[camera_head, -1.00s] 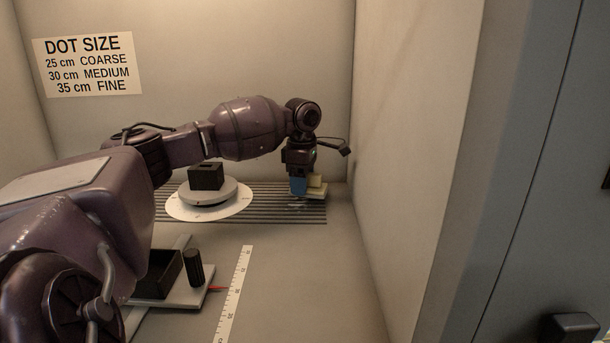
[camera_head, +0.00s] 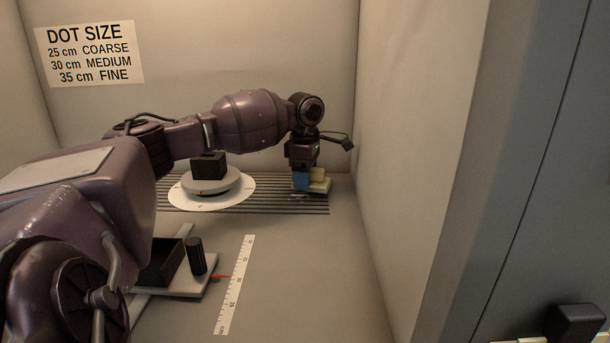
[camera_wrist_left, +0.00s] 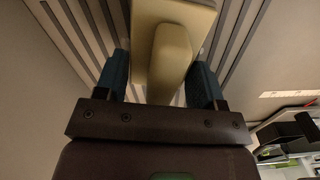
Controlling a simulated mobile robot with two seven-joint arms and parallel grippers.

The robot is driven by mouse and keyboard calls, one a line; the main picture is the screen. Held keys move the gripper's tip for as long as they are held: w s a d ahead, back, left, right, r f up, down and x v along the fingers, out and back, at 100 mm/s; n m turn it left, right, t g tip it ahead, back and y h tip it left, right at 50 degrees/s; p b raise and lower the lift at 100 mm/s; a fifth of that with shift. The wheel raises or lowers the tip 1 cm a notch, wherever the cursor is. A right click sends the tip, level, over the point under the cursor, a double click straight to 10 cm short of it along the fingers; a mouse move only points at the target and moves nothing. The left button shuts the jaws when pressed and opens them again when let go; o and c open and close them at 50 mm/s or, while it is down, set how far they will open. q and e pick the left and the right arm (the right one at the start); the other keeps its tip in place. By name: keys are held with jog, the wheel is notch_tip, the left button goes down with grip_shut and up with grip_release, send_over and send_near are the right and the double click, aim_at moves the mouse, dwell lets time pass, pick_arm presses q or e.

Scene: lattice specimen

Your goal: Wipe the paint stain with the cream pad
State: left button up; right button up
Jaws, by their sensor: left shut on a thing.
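The cream pad (camera_head: 319,185) has a flat base and a raised grip block, and it sits low over the right end of the slatted grille. My left gripper (camera_head: 301,180) has blue fingertips and is shut on the pad's grip block. The left wrist view shows the block of the cream pad (camera_wrist_left: 172,55) between the two fingers of my left gripper (camera_wrist_left: 160,84). I cannot make out the paint stain clearly now; the pad and gripper cover part of the grille there. Whether the pad touches the grille is hard to tell. My right gripper is not in view.
A round white turntable (camera_head: 211,181) with a black block (camera_head: 208,165) stands left of the pad. A ruler strip (camera_head: 236,285) lies in front, beside a pale stand with a black knurled cylinder (camera_head: 196,257). The booth's right wall (camera_head: 410,150) is close to the gripper.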

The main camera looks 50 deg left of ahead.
aim_at(290, 192)
pick_arm(q)
jog(key=shift+f, duration=0.95)
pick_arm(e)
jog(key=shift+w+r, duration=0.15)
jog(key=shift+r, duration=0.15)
pick_arm(q)
jog(key=shift+s+a+r+p, duration=0.15)
jog(key=shift+s+r+p, duration=0.05)
jog(key=shift+p, duration=0.3)
jog(key=shift+s+a+p, duration=0.7)
jog(key=shift+s+p, duration=0.2)
jog(key=shift+p, duration=0.1)
jog(key=shift+s+a+f+p, duration=0.1)
jog(key=shift+s+a+p, duration=0.2)
jog(key=shift+s, duration=0.05)
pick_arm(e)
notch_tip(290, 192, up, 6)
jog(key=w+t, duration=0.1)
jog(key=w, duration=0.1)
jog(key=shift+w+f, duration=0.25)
